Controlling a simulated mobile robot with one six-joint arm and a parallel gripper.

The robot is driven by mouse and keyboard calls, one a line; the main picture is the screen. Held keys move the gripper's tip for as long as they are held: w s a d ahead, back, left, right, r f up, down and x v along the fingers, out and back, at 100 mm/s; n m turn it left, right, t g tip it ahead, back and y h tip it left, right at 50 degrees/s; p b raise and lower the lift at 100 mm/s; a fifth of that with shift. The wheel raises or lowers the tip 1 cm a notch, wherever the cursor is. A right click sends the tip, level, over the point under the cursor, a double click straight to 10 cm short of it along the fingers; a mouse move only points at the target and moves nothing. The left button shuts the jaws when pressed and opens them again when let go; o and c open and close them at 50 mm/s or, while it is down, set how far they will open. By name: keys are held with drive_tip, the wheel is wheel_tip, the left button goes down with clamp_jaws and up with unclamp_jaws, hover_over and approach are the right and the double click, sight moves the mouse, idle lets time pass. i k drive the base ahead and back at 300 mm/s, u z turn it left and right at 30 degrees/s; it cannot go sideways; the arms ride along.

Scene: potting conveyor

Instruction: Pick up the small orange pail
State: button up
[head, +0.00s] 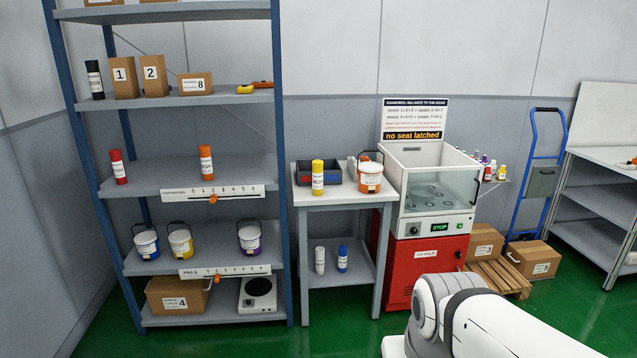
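A small white pail with an orange band and orange contents (370,178) stands upright on the top of a small grey side table (325,199). It is at the table's right end, close beside a white machine with a clear front. A yellow bottle (318,177) stands to its left on the same table. A white and dark link of my arm shows at the lower right, well in front of the table. My gripper is not in view.
The white machine (430,185) stands on a red cabinet (422,268). Left, a blue-framed shelf (220,184) holds bottles, boxes and pails with blue, yellow and purple bands. Green floor (250,340) is clear in front.

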sight(369, 174)
drive_tip(key=z, duration=0.2)
drive_tip(key=i, duration=1.55)
drive_tip(key=z, duration=0.45)
drive_tip(key=i, duration=1.3)
drive_tip(key=z, duration=0.25)
